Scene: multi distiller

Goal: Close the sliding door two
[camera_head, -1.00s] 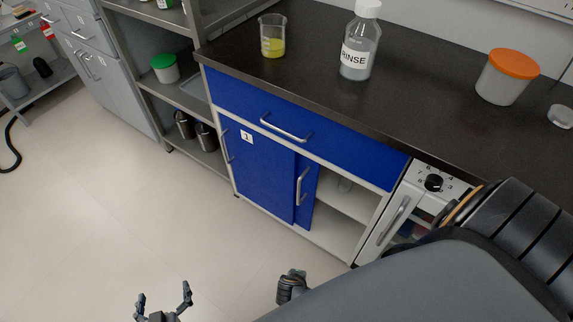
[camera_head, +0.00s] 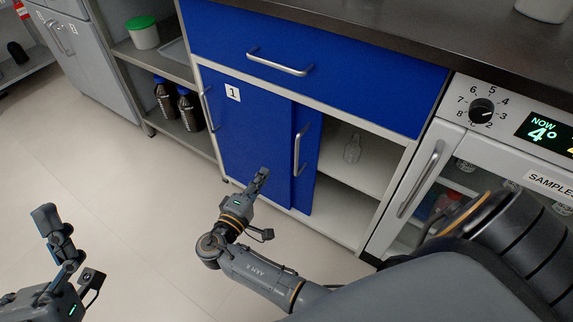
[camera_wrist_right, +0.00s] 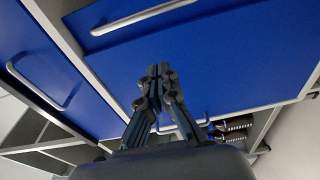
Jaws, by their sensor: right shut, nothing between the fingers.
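Sliding door one, a blue panel (camera_head: 232,130) with a "1" label, covers the left of the low cabinet in the head view. Sliding door two shows as a narrow blue strip (camera_head: 308,185) just right of it, with an upright metal handle (camera_head: 300,150). The rest of it is hidden behind door one. The cabinet's right side stands open. My right gripper (camera_head: 263,174) is shut and empty, in front of door one's lower right in the picture. In the wrist view its closed fingertips (camera_wrist_right: 159,74) show against blue panels. My left gripper (camera_head: 46,216) is seen edge-on at lower left.
A blue drawer (camera_head: 310,55) lies above the doors. A glass flask (camera_head: 352,148) stands inside the open side. A white sample fridge (camera_head: 412,170) adjoins on the right, open shelves with brown bottles (camera_head: 188,108) on the left. The floor (camera_head: 110,190) in front is clear.

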